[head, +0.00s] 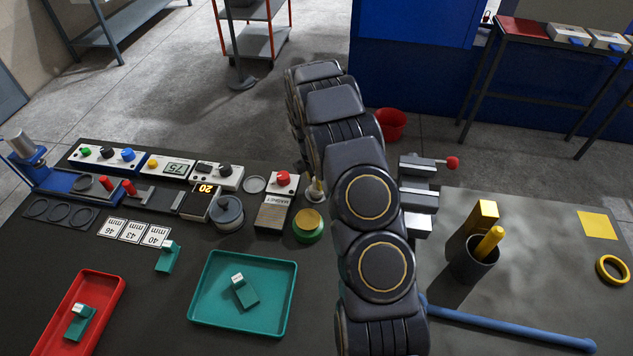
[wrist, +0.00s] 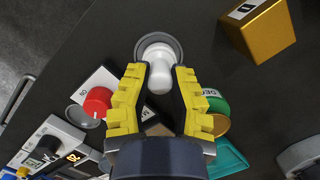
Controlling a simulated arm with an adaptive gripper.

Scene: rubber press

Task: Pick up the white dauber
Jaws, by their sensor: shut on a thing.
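The white dauber (wrist: 159,74) shows in the wrist view between the yellow fingers of my gripper (wrist: 158,80). The fingers are shut on its pale, rounded body. Its far end lies over a round grey rim (wrist: 145,44); I cannot tell whether it still rests there or is lifted. In the head view, my arm hides most of my gripper, and only a small pale part shows at the arm's left edge.
A box with a red knob (head: 283,178) and a green-and-yellow round pad (head: 308,236) stand close by. A teal tray (head: 203,296) and a red tray (head: 53,327) lie nearer. A dark cup (head: 473,266) and a blue rod (head: 510,327) are at right.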

